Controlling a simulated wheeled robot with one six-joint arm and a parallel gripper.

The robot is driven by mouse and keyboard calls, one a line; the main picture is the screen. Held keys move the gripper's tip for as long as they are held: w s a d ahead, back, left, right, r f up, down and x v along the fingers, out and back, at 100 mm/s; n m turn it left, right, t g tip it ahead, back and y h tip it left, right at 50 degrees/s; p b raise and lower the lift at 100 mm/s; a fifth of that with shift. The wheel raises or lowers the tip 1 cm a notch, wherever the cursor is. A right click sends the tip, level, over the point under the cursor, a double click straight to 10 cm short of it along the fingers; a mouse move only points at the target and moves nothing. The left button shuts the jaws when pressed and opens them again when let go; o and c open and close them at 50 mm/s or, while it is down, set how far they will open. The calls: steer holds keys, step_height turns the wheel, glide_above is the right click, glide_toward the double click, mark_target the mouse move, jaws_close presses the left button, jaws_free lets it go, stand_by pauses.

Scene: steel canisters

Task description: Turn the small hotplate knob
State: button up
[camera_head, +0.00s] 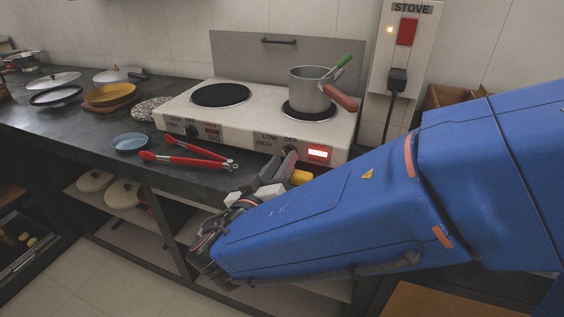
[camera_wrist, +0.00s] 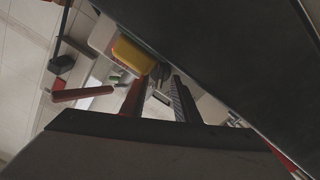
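The white two-plate stove (camera_head: 255,122) stands on the dark counter. Its right, slightly smaller hotplate (camera_head: 308,110) carries a grey pot with a red handle (camera_head: 341,98). The right LOW/OFF/HIGH dial lies at the front panel, its knob largely hidden behind my gripper (camera_head: 284,160). A red indicator (camera_head: 317,153) beside that dial is lit. In the wrist view my gripper (camera_wrist: 157,90) shows two fingers with a gap between them, pointing towards the stove front. Whether they touch the knob I cannot tell. The left knob (camera_head: 191,131) is in plain view, beside a dark indicator.
Red tongs (camera_head: 185,159) and a blue dish (camera_head: 129,142) lie on the counter left of my gripper. A yellow object (camera_head: 300,177) is close to my gripper; it also shows in the wrist view (camera_wrist: 134,54). Pans stand farther left. A plug and cord hang at the right wall.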

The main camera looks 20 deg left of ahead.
steer(key=shift+w, duration=0.25)
steer(key=shift+c, duration=0.7)
jaws_close()
steer(key=n, duration=0.6)
steer(key=shift+n, duration=0.3)
steer(key=n, duration=0.5)
steer(key=shift+f+n, duration=0.15)
steer(key=shift+n, duration=0.15)
